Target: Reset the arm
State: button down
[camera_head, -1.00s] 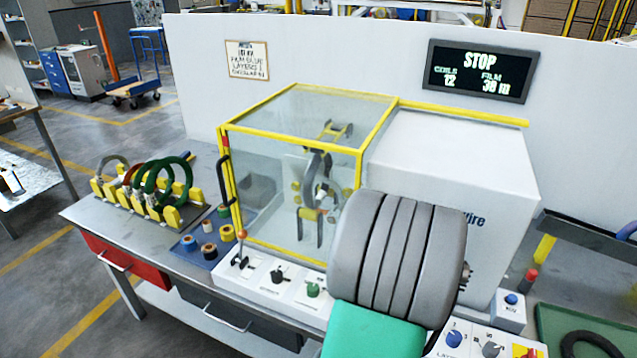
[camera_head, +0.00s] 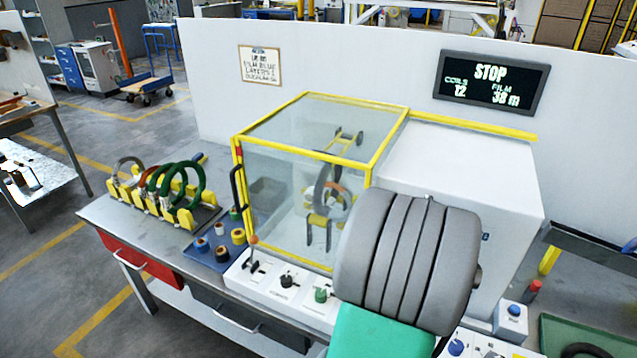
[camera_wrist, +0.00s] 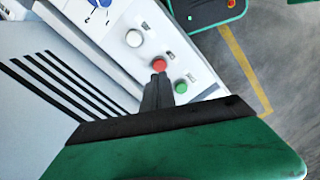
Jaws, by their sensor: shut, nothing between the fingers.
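My gripper (camera_wrist: 158,92) shows in the wrist view as two dark fingers close together, with nothing between them. They point at a white control panel (camera_wrist: 115,15) with white, red (camera_wrist: 159,65) and green (camera_wrist: 181,87) buttons. The fingertips appear just below the red button in the picture; I cannot tell whether they touch the panel. In the head view my grey and green arm covers the lower right of the bench, and my gripper is hidden.
A glass guard with a yellow frame (camera_head: 300,94) encloses the wrapping machine. Several coils (camera_head: 186,186) stand in a yellow rack on the left of the bench. A blue tray (camera_head: 208,257) holds several rolls. The display (camera_head: 490,82) reads STOP, 12 coils, film 38 m.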

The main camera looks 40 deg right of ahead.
jog(key=m, duration=0.3)
jog(key=shift+a+m, duration=0.15)
jog(key=shift+m, duration=0.25)
jog(key=a+m, duration=0.1)
jog(key=m, duration=0.1)
jog(key=s+a+f+m, duration=0.1)
jog(key=a, duration=0.1)
jog(key=s+a+m+y, duration=0.1)
jog(key=a+m, duration=0.1)
jog(key=shift+s+a+f+m+g, duration=0.1)
jog(key=shift+s+f+m+g, duration=0.1)
jog(key=shift+f+m+g, duration=0.1)
jog(key=w+a+r+n+t, duration=0.1)
jog(key=w+a+r+n, duration=0.2)
jog(key=a, duration=0.6)
jog(key=w+a+r+n+t, duration=0.2)
jog(key=w+a+r+n, duration=0.2)
jog(key=w+a+r, duration=0.3)
jog(key=w+a+r+n+t+h, duration=0.1)
jog(key=w+a+r+n, duration=0.3)
jog(key=a, duration=0.9)
jog(key=shift+w+r+t, duration=0.4)
jog(key=shift+w+r, duration=0.15)
jog(key=shift+w, duration=0.65)
